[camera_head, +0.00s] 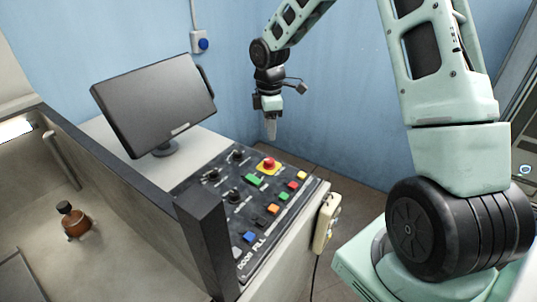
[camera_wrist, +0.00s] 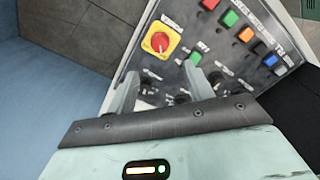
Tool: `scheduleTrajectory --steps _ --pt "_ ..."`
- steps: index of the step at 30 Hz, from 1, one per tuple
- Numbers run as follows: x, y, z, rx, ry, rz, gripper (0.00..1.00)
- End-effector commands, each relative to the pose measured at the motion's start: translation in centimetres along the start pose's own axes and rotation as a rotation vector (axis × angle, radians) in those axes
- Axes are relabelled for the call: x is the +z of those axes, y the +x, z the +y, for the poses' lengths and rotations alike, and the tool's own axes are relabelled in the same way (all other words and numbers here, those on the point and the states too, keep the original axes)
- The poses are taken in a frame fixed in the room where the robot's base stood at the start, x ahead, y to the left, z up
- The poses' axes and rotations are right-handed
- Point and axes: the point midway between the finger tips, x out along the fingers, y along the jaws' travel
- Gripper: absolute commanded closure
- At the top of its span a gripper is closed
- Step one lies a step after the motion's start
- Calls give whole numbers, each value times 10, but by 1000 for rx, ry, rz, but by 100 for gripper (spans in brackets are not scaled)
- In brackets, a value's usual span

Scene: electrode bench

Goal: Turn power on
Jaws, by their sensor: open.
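The control panel (camera_head: 262,222) is a dark slanted board with coloured buttons, black knobs and small white labels; I cannot read which one is for power. A red mushroom button on a yellow plate (camera_head: 268,164) sits near its far edge and also shows in the wrist view (camera_wrist: 160,42). A green button (camera_head: 254,180) is beside it. Black rotary knobs (camera_head: 238,155) lie along the far left side. My gripper (camera_head: 270,132) is open, empty and pointing down above the panel's far end. In the wrist view, the fingers (camera_wrist: 163,90) partly hide the dark knobs below.
A monitor (camera_head: 158,100) stands behind the panel on the left. A dark-framed enclosure (camera_head: 205,240) with a brown bottle (camera_head: 75,220) borders the panel's left. A beige handset (camera_head: 326,222) hangs on the right side. A blue wall (camera_head: 110,40) is behind.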

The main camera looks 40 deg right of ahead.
Motion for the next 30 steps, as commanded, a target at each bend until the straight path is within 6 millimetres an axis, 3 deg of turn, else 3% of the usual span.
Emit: scheduleTrajectory --steps 9,15,21,30 --pt "-1 66 -1 -5 -2 0 48" --pt "-1 98 -1 -3 -2 0 48" --pt "-1 113 0 0 -2 0 48" --pt "-1 115 0 1 -1 1 48"
